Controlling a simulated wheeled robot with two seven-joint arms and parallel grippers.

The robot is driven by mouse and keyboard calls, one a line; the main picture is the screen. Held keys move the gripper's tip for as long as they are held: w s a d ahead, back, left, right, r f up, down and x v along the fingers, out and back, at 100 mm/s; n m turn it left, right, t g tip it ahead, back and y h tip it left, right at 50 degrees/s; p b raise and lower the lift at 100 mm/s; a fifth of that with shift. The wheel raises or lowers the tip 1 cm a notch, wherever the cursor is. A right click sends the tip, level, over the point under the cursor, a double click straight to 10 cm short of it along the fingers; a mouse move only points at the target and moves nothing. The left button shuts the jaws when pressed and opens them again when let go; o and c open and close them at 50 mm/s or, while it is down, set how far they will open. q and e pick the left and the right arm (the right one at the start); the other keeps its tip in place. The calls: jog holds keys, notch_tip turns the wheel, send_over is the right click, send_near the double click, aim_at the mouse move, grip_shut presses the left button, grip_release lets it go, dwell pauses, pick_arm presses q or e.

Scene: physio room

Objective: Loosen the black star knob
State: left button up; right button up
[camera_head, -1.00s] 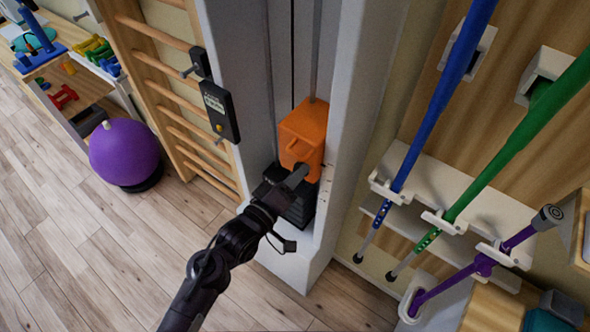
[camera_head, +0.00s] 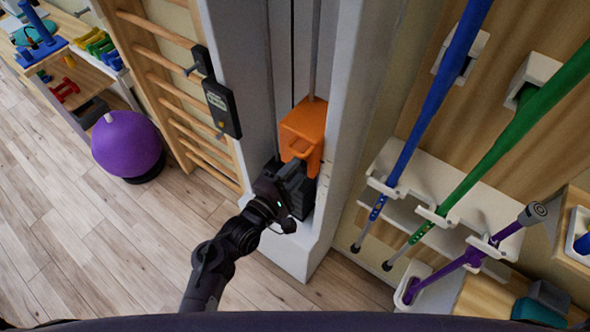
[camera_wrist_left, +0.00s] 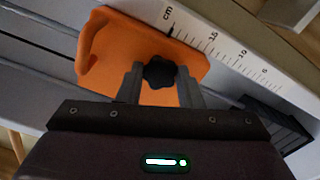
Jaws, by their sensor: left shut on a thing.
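The black star knob (camera_wrist_left: 159,72) sits on the face of an orange carriage block (camera_wrist_left: 112,45), seen in the left wrist view. My left gripper (camera_wrist_left: 160,82) is shut on the knob, with one grey finger on each side of it. In the head view the orange block (camera_head: 303,122) is in the white column, and my left gripper (camera_head: 292,170) is just below its front. The knob is hidden there by my gripper. My right gripper is not in view.
A centimetre scale (camera_wrist_left: 220,48) runs along the column beside the block. A black weight stack (camera_head: 304,200) is below it. Wooden wall bars (camera_head: 165,80) and a purple ball (camera_head: 127,145) are left. Blue, green (camera_head: 500,135) and purple sticks stand in racks at right.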

pick_arm(q)
jog(key=shift+n, duration=0.7)
jog(key=o, duration=1)
jog(key=shift+c, duration=0.2)
jog(key=shift+s+a+f, duration=0.1)
jog(key=shift+s+a, duration=0.1)
jog(key=shift+s, duration=0.05)
jog(key=b+v, duration=0.2)
jog(key=v, duration=0.5)
jog(key=shift+b, duration=0.35)
